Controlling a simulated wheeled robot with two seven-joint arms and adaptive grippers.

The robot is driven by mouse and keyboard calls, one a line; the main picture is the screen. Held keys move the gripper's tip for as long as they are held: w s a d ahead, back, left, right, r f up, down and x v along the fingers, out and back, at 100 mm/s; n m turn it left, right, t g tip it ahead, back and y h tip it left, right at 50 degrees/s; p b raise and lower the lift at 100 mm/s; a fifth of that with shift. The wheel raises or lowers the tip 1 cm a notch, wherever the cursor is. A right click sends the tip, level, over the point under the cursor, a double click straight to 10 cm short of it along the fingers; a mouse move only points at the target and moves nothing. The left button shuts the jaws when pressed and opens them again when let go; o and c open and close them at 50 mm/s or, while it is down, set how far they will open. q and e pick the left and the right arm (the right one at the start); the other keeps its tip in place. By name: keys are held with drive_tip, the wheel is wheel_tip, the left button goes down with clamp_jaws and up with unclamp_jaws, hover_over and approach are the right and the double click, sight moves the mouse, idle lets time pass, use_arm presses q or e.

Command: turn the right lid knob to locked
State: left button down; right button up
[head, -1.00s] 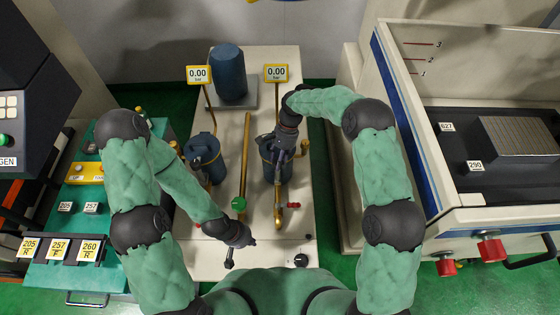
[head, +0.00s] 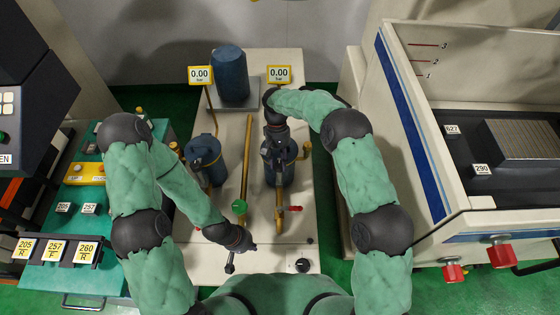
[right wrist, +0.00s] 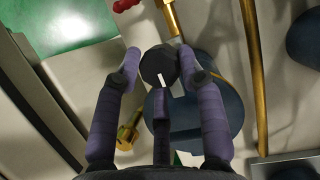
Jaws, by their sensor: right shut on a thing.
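The right filter housing (head: 286,176) is a dark blue canister with a lid, mostly under my right gripper (head: 276,158) in the head view. The lid knob (right wrist: 152,63) is black with a white pointer line and shows in the right wrist view. My right gripper (right wrist: 159,72) has its purple fingers around this knob and is shut on it. The pointer line runs toward the single finger at the bottom of that view. Lock markings cannot be made out. My left gripper (head: 248,245) is low over the front of the bench; its fingers are too small to read.
The left blue housing (head: 204,152) stands beside a brass pipe with a green valve (head: 239,206). Two gauges (head: 200,76) (head: 279,75) read 0.00 bar. A red valve handle (head: 295,209) and black dial (head: 299,265) are nearer. A large machine (head: 425,165) bounds the right.

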drive_tip(key=shift+s+a+f, duration=0.1)
drive_tip(key=shift+s+a, duration=0.05)
drive_tip(key=shift+s, duration=0.1)
idle(0.3)
drive_tip(key=o, duration=1.1)
drive_tip(key=shift+a, duration=0.1)
drive_tip(key=shift+w, duration=0.1)
drive_tip(key=shift+w+r, duration=0.1)
drive_tip(key=shift+r, duration=0.25)
drive_tip(key=v, duration=1.1)
drive_tip(key=shift+r, duration=0.15)
